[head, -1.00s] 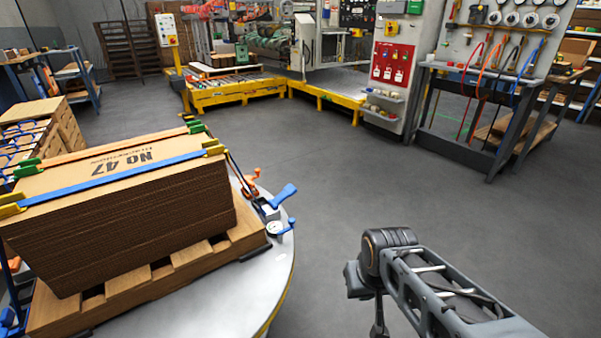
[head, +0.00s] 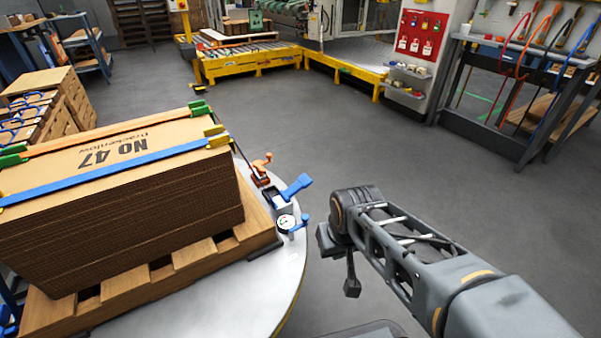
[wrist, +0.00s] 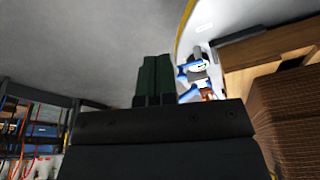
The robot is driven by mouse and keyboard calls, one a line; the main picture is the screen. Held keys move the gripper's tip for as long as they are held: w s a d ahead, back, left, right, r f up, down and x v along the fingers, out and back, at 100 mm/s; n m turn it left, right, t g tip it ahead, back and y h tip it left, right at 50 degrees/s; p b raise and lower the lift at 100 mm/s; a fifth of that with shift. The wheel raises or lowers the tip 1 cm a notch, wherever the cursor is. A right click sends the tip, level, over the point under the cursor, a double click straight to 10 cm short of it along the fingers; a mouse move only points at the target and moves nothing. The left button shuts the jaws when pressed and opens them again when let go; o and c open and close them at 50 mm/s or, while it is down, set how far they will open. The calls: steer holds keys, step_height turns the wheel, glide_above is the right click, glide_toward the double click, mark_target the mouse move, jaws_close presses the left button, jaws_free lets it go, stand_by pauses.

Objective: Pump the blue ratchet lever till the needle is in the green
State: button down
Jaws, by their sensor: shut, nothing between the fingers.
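The blue ratchet lever (head: 297,187) stands tilted up at the right edge of the round grey table. Beside its base is a small round white gauge (head: 286,221) with a green patch; I cannot tell where its needle points. A smaller blue handle (head: 301,224) sticks out next to the gauge. In the wrist view my gripper (wrist: 154,58) is shut and empty, with its two dark fingers together. The blue ratchet parts (wrist: 188,69) show just right of the fingers, beyond them and apart. In the head view my arm's end is right of the lever, clear of it.
A strapped cardboard stack (head: 120,200) sits on a wooden pallet (head: 215,255) on the round table (head: 240,295). An orange ratchet (head: 261,166) stands just behind the blue one. A yellow-framed conveyor (head: 250,65) and a tool bench (head: 510,90) are farther back. The floor between is clear.

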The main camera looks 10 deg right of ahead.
steer(key=w+r+n+p, duration=0.1)
steer(key=w+r+p, duration=0.2)
steer(key=w, duration=0.5)
steer(key=w+a+r+n+p, duration=0.1)
steer(key=w+r+p, duration=0.2)
steer(key=w, duration=0.6)
steer(key=w+a+r+n+t+p, duration=0.1)
steer(key=w+r+p, duration=0.3)
steer(key=w, duration=0.5)
steer(key=shift+w+h+p, duration=0.25)
steer(key=shift+h+p, duration=0.05)
steer(key=shift+p, duration=0.7)
steer(key=shift+a, duration=0.1)
steer(key=b, duration=0.4)
glide_above(302, 180)
steer(key=s, duration=0.1)
steer(key=f, duration=1.1)
steer(key=shift+s+a+f, duration=0.15)
steer(key=shift+a+f, duration=0.1)
steer(key=shift+d+f+b, duration=0.35)
steer(key=shift+f, duration=0.35)
steer(key=shift+a+p, duration=0.1)
steer(key=shift+p, duration=0.25)
